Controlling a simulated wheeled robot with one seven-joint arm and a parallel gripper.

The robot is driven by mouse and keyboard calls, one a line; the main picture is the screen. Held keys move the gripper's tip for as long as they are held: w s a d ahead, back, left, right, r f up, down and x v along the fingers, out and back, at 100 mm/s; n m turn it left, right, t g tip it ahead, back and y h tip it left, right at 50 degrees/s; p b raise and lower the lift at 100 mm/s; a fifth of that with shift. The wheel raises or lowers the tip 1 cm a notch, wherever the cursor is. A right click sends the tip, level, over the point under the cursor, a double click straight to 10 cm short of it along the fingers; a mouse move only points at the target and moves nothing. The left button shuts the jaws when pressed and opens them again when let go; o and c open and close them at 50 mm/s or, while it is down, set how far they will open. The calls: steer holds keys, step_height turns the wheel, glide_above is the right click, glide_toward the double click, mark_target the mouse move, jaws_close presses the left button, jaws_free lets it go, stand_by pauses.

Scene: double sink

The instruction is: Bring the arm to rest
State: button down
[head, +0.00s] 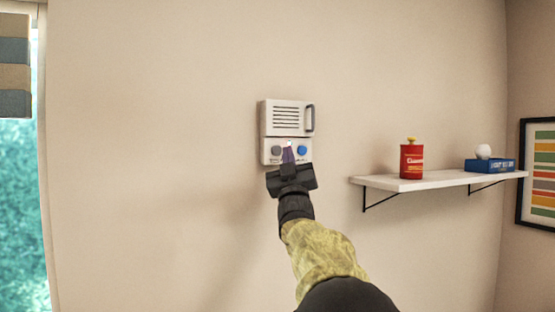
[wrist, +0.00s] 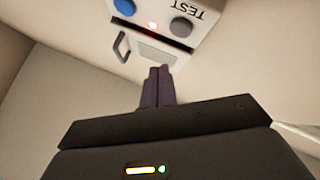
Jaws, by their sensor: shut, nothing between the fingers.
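My arm reaches up toward the wall in the head view. My gripper (head: 289,147) is shut and empty, in front of the lower part of a white wall box (head: 286,118). In the wrist view my gripper (wrist: 160,70) shows its two dark fingers together, with the box beyond them. The word TEST shows upside down near the grey button (wrist: 181,27) in the wrist view. I cannot tell whether the fingertips touch the box.
A white shelf (head: 440,180) on black brackets is to the right, holding a red can (head: 411,161) and a blue box (head: 490,165) with a white round thing on it. A framed striped picture (head: 541,170) hangs at far right. The wall left of the box is bare.

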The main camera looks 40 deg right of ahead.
steer(key=shift+s+a+b, duration=0.15)
steer(key=shift+s+b, duration=0.2)
steer(key=shift+s, duration=0.4)
